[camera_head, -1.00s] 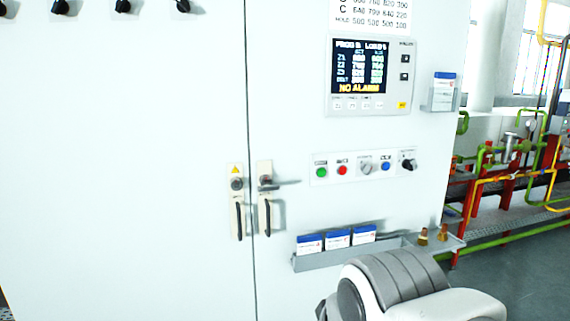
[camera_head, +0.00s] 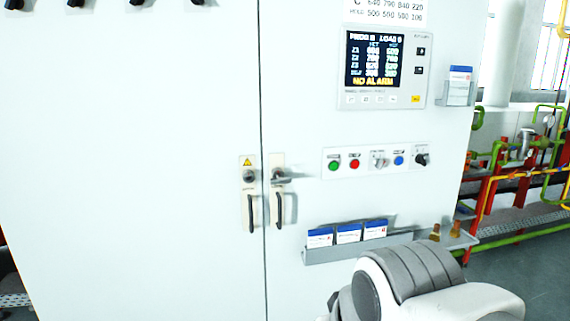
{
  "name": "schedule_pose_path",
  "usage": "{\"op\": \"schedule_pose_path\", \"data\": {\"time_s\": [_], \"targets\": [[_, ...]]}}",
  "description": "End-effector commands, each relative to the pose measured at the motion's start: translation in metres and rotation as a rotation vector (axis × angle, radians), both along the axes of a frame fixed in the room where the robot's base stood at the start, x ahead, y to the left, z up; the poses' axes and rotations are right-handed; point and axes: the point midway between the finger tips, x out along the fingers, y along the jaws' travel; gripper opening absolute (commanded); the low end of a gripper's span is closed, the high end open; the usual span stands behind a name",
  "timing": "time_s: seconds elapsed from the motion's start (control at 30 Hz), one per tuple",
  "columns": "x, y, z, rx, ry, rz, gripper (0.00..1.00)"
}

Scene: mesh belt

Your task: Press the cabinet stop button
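A white control cabinet (camera_head: 150,150) fills most of the view. On its right door is a button strip (camera_head: 374,171). The strip carries a green button (camera_head: 334,165), a red button (camera_head: 354,163) beside it, a key-like switch (camera_head: 380,161), a blue button (camera_head: 398,160) and a black knob (camera_head: 421,159). The labels above them are too small to read; the red one looks like the stop button. Part of my arm shows at the bottom right, below the strip and apart from it. My gripper is out of view.
A display panel (camera_head: 386,67) reading NO ALARM is above the strip. A tray (camera_head: 345,252) with blue-and-white boxes juts out below it. Two door handles (camera_head: 278,208) are at the door seam. A card holder (camera_head: 457,92) is at the upper right. Red and green pipework stands beyond the cabinet.

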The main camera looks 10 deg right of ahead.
Motion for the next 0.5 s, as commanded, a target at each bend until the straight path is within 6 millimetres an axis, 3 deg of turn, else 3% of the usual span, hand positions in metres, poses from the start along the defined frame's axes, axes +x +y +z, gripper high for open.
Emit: {"op": "schedule_pose_path", "data": {"time_s": [0.03, 0.1, 0.13, 0.5], "targets": [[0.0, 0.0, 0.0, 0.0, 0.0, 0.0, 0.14], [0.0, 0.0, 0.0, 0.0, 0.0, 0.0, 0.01], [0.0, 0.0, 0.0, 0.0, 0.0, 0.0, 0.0], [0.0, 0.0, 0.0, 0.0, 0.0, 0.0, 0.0]]}}
